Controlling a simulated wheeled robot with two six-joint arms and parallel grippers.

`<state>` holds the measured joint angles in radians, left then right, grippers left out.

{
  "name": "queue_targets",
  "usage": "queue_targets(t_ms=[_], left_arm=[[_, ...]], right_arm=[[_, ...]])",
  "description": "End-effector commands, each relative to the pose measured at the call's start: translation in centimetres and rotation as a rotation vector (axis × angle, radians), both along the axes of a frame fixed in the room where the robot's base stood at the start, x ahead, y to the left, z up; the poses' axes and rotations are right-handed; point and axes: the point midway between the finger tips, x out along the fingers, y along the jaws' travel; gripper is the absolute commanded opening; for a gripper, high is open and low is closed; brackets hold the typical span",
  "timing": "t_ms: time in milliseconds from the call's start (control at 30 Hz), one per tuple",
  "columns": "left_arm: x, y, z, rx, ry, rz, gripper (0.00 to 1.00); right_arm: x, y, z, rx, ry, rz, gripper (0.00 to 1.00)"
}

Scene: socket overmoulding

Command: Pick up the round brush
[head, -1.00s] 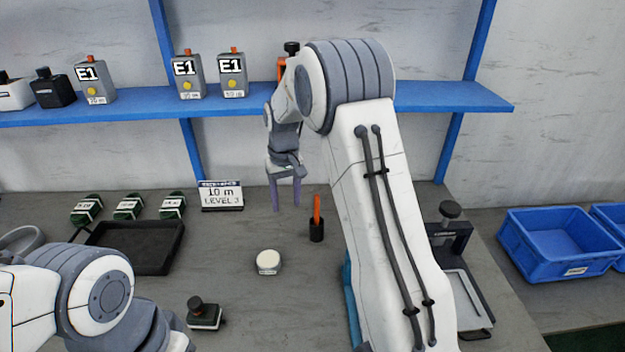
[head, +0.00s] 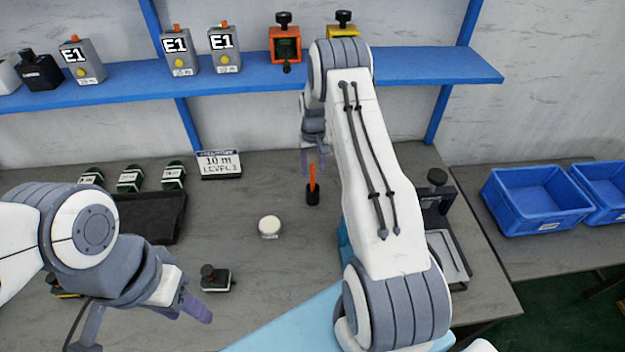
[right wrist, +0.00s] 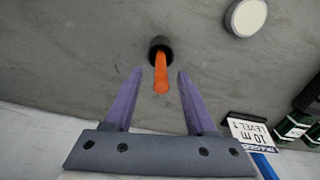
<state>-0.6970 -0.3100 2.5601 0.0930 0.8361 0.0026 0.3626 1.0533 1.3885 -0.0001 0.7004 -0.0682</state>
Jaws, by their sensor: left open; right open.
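The round brush shows as an orange handle (head: 312,178) standing upright in a short black cylinder (head: 313,195) on the grey table. Its lower end is hidden. In the right wrist view the orange handle (right wrist: 161,75) points towards the camera, with the black cylinder (right wrist: 160,46) behind it. My right gripper (head: 314,158) is open, pointing down just behind and above the handle. In its wrist view the purple fingertips (right wrist: 160,72) lie on either side of the handle, apart from it. My left gripper (head: 145,325) is open and empty at the lower left.
A white round item (head: 269,226) and a black-knobbed block (head: 215,278) stand left of the brush. A black tray (head: 150,237), green items (head: 130,180) and a level sign (head: 219,163) lie further left. A blue shelf (head: 245,75) runs behind. A black fixture (head: 440,215) stands right.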

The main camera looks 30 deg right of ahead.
Motion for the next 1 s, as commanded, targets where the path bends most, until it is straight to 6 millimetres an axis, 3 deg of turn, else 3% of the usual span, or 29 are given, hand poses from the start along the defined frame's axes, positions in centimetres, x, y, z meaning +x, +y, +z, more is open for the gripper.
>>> queue_targets(t_ms=[400, 700, 733, 867, 1000], left_arm=[[0.0, 0.0, 1.8, 0.0, 0.0, 0.0, 0.5], [0.0, 0.0, 1.8, 0.0, 0.0, -0.001, 0.5], [0.0, 0.0, 1.8, 0.0, 0.0, -0.001, 0.5], [0.0, 0.0, 1.8, 0.0, 0.0, -0.001, 0.5], [0.0, 0.0, 1.8, 0.0, 0.0, -0.001, 0.5]], right_arm=[[0.1, 0.2, -4.6, 0.0, 0.001, 0.003, 0.56], [0.1, 0.2, -5.3, 0.0, -0.001, 0.003, 0.56], [0.1, 0.2, -5.3, 0.0, -0.001, 0.003, 0.48], [0.1, 0.2, -5.3, 0.0, -0.001, 0.003, 0.0], [0.1, 0.2, -5.2, 0.0, -0.001, 0.003, 0.0]])
